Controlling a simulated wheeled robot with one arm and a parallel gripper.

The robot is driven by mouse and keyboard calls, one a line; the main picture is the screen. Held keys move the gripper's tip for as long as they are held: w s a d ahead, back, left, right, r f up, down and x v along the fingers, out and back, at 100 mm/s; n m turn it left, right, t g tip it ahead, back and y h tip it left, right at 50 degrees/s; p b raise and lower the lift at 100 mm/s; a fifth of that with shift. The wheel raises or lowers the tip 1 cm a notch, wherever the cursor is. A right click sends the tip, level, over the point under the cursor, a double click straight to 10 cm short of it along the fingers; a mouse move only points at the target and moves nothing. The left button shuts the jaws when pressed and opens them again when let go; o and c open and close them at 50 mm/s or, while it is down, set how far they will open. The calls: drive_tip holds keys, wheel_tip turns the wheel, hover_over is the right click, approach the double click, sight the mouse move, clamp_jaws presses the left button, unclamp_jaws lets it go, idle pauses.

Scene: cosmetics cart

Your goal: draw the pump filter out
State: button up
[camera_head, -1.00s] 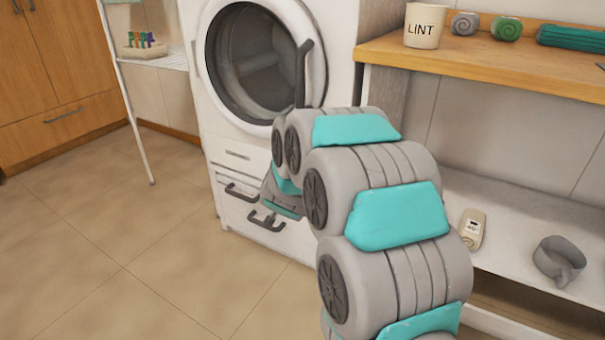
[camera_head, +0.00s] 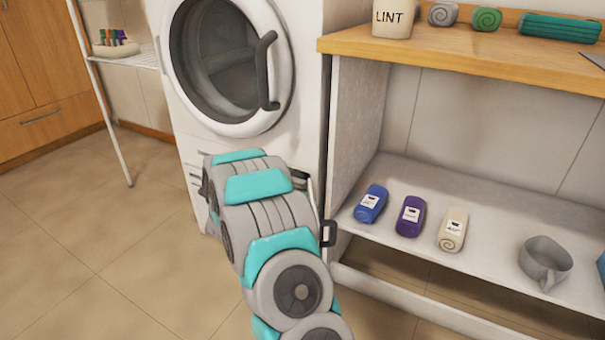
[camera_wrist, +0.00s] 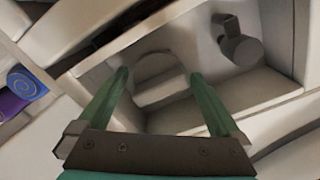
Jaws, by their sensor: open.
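My gripper (camera_wrist: 160,75) shows in the wrist view with its two green fingers spread apart and nothing gripped. It is over a pale, open box-like compartment (camera_wrist: 187,118). A pale round-topped piece (camera_wrist: 157,68) shows in the gap between the fingers. A grey cylindrical piece with a stub (camera_wrist: 240,48) lies to the right of the fingers. I cannot tell for sure which of the two is the pump filter. In the head view my arm hides the gripper and most of the lower front of the white washer (camera_head: 300,130). A dark handle (camera_head: 328,233) shows beside my arm.
The washer's round door (camera_head: 222,60) is above my arm.

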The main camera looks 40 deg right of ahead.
drive_tip(key=shift+x, duration=3.05)
drive_tip(key=shift+c, duration=0.4)
clamp_jaws()
